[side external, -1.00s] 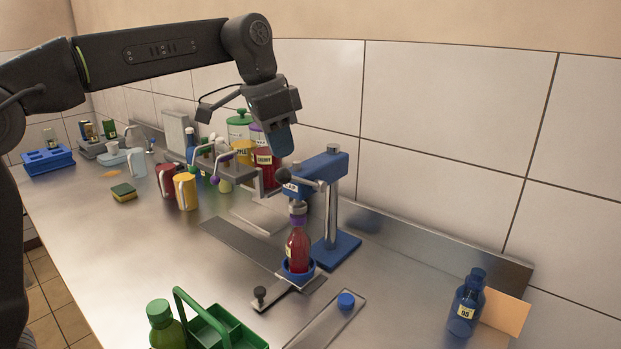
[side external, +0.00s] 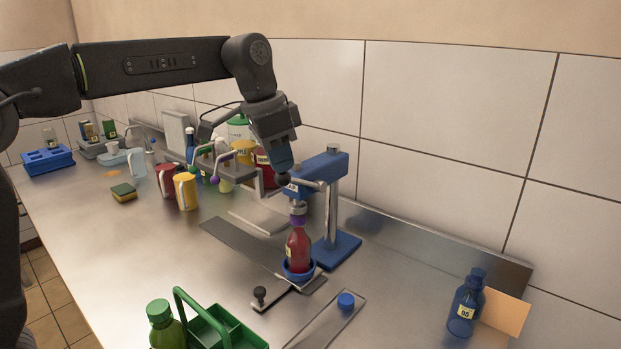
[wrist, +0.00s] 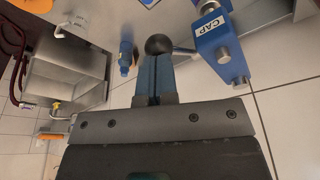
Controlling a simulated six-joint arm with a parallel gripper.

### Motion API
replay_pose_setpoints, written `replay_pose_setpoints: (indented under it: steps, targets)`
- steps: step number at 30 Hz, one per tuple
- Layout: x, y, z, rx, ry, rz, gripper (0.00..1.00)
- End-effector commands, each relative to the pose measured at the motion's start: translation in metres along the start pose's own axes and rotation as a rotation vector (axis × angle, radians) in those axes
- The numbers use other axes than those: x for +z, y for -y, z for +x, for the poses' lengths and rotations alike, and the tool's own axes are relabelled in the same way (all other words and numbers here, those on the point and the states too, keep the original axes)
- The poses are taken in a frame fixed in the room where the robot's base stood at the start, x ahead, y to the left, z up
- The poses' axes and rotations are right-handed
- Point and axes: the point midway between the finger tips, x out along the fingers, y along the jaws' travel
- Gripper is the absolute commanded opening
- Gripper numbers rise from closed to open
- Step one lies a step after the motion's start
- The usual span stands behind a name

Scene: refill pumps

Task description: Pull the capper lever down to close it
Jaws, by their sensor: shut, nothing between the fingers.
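The blue capper (side external: 322,168) stands on a blue foot with a grey post, right of centre in the side view. Its blue head with a CAP label also shows in the wrist view (wrist: 215,45). Its lever is a metal rod ending in a dark ball knob (wrist: 158,45); in the side view the knob is largely hidden by my fingers. A red bottle with a purple cap (side external: 298,248) stands upright in the blue cup under the head. My gripper (side external: 284,172) is shut and empty, pointing down, its blue fingertips at the knob. I cannot tell whether they touch it.
A green carrier (side external: 215,330) is in front. A dark blue bottle (side external: 465,305) stands at the right. A blue cap (side external: 346,300) lies on a strip in front.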

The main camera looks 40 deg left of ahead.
Motion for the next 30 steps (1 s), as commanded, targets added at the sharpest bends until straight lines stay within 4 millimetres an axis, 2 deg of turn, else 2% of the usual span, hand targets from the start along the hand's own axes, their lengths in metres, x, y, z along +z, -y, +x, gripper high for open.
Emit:
replay_pose_setpoints:
  steps: [8, 20, 30]
  targets:
    - [0.008, -0.003, 0.012, 0.001, 0.002, 0.000, 0.00]
    - [0.009, -0.003, 0.014, 0.001, 0.002, 0.000, 0.00]
    - [0.016, -0.005, 0.028, 0.001, 0.002, 0.000, 0.00]
